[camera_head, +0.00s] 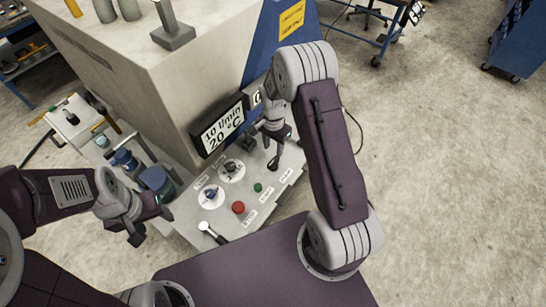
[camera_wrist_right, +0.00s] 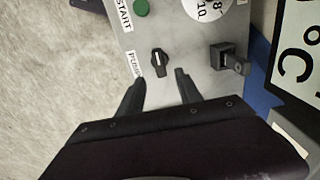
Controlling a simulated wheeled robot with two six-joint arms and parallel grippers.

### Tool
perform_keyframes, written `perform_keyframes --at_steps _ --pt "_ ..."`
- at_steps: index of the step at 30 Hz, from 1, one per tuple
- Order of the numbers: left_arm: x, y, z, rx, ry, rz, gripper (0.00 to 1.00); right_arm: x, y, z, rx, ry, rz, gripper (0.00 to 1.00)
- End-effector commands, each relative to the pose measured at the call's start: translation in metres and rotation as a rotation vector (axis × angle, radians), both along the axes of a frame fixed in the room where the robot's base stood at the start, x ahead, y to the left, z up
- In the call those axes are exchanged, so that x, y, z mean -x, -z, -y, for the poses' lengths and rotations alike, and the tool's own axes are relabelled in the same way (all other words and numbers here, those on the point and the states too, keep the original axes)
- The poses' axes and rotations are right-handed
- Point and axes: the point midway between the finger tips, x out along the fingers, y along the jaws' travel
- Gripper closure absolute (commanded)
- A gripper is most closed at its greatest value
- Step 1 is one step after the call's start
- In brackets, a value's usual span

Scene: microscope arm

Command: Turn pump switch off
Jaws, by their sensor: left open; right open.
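The pump switch (camera_wrist_right: 158,62) is a small black rotary knob on the grey control panel (camera_wrist_right: 185,20), beside the PUMP label (camera_wrist_right: 135,64) in the right wrist view. My right gripper (camera_wrist_right: 160,80) is open, its two dark fingers apart near the knob, one toward either side. No contact with the knob shows. In the head view my right gripper (camera_head: 261,155) hangs over the panel's right part, near the PUMP label (camera_head: 287,175), and the knob cannot be made out there. My left gripper (camera_head: 151,228) is open and empty at the panel's left.
The panel carries a green button (camera_head: 258,187), a red button (camera_head: 238,207) and two round dials (camera_head: 231,170). A black block with a lever (camera_wrist_right: 230,58) stands right of the knob. A display (camera_head: 222,129) stands behind. Blue-lidded containers (camera_head: 157,180) stand near my left gripper.

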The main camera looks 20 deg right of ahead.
Motion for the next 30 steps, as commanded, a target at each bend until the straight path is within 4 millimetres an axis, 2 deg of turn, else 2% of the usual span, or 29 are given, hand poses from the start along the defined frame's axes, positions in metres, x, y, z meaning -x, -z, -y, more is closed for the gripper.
perform_keyframes --at_steps 12,16,23,24,28,30 --pt "0.000 -0.027 0.000 0.000 0.000 0.000 0.41 0.001 0.074 0.000 -0.001 -0.002 -0.003 0.58" --pt "0.000 -0.029 0.000 0.000 0.000 0.000 0.41 0.001 0.084 0.000 0.000 -0.002 -0.001 0.58" --pt "0.000 -0.028 0.000 0.000 0.000 0.000 0.41 0.001 0.087 0.000 0.000 -0.003 0.000 0.58" --pt "0.000 -0.028 0.000 0.000 0.000 0.000 0.41 0.001 0.086 0.000 0.000 -0.003 0.000 0.64" --pt "0.000 -0.028 0.000 0.000 0.000 0.000 0.41 0.001 0.086 0.000 0.000 -0.003 0.000 1.00" --pt "0.000 -0.028 0.000 0.000 0.000 0.000 0.41 0.001 0.086 0.000 0.000 -0.003 0.000 1.00"
